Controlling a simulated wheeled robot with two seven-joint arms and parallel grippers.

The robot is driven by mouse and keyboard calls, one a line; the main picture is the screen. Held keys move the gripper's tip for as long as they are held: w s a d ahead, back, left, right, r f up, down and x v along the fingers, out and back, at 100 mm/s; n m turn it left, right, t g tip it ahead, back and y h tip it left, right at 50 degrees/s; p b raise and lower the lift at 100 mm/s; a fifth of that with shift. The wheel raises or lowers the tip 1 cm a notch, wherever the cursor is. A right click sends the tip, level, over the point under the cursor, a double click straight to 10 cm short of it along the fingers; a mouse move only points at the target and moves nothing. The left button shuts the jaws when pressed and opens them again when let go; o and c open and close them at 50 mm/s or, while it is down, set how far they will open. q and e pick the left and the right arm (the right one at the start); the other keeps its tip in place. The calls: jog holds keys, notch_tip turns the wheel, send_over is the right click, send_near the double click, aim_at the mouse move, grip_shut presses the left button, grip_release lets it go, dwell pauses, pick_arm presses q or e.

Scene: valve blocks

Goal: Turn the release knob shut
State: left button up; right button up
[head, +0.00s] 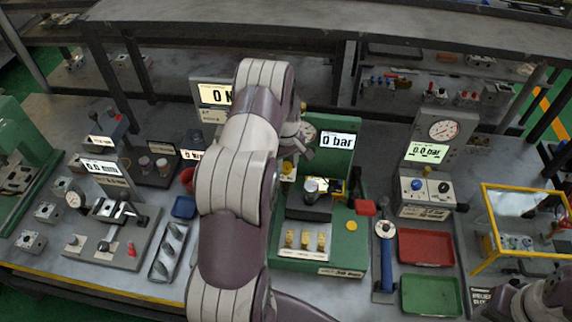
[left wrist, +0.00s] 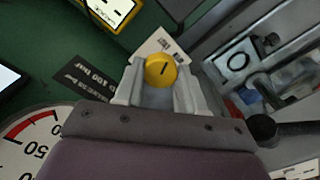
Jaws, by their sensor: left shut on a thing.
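A round yellow knob (left wrist: 160,70) with a dark line across its face sits on the green panel of the test stand, beside a small white label too blurred to read. My left gripper (left wrist: 156,88) has one finger on each side of the knob and is shut on it. In the head view my left arm reaches over the bench to the green test stand (head: 349,253), and the gripper (head: 292,155) is partly hidden by the arm. The stand's display (head: 338,140) reads 0 bar. My right gripper is not in view; only part of my right arm shows at lower right.
A dial gauge (left wrist: 30,140) is close to the gripper in the wrist view. On the stand are a clamped block (head: 309,205) and several brass fittings. Red (head: 426,248) and green (head: 430,296) trays lie to the right, beside a blue-handled tool (head: 384,265). A yellow-framed guard (head: 487,215) stands farther right.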

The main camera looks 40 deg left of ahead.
aim_at(287, 166)
pick_arm(q)
jog(key=shift+w+n+b, duration=0.1)
jog(key=shift+n+b, duration=0.2)
jog(key=shift+n, duration=0.9)
jog(key=shift+r, duration=0.1)
jog(key=o, duration=1.1)
jog(key=shift+c, duration=0.2)
jog(key=shift+d, duration=0.1)
notch_tip(287, 166, up, 13)
jog(key=b, duration=0.1)
jog(key=shift+b, duration=0.35)
